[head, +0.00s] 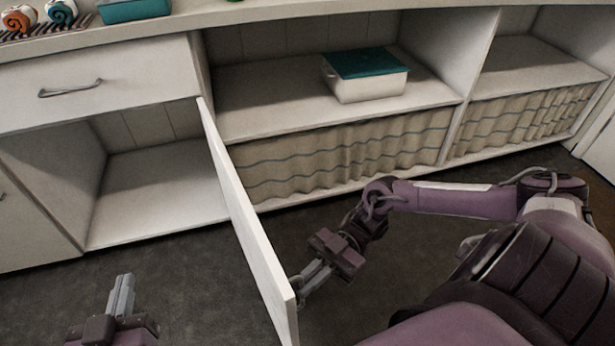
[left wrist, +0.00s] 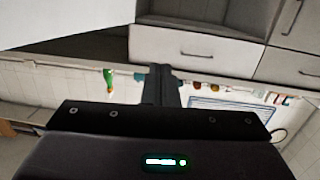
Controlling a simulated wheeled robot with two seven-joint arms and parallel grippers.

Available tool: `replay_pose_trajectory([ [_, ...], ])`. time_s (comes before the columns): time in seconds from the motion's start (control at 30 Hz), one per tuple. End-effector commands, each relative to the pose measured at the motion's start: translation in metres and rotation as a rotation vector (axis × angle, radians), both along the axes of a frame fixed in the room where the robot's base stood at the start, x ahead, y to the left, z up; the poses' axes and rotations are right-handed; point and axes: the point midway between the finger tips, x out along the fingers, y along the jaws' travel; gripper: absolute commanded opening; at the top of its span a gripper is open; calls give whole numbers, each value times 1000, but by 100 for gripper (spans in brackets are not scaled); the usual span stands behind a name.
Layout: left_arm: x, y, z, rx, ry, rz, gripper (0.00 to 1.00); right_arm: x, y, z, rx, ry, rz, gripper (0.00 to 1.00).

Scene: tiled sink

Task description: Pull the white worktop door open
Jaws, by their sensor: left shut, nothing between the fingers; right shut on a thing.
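The white worktop door (head: 240,210) stands swung out from the cabinet, seen almost edge-on in the head view. Behind it the cabinet compartment (head: 155,195) is exposed and looks empty. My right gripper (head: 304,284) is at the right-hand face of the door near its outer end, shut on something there. The gripped part is mostly hidden by the fingers; it is probably the door's handle. My left gripper (head: 123,292) is shut and empty, low in front of the open compartment and left of the door. Its shut fingers also show in the left wrist view (left wrist: 161,85).
A drawer (head: 100,85) with a metal handle sits above the open compartment. To the right, a shelf holds a white box with a teal lid (head: 365,75) above striped curtains (head: 345,160). Dark floor (head: 190,280) lies clear between my left gripper and the door.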

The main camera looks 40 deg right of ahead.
Motion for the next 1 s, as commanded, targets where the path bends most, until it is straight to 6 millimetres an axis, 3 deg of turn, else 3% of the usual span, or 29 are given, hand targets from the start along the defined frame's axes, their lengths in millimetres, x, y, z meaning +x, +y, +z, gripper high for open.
replay_pose_trajectory([
  [0.03,0,0,0,0,0,0,0,7,-2,2,-4,-20,-11,11],
  [0.2,0,0,0,0,0,0,0,6,-2,2,-2,-16,-9,30],
  [0.57,0,0,1,-5,-10,0,0,3,-4,0,-2,-9,-4,30],
  [0.77,6,2,40,-71,-177,10,0,6,-19,-1,-4,-11,-4,30],
  [1.0,2,8,100,-177,-435,19,0,8,-37,-1,-3,-10,-3,30],
])
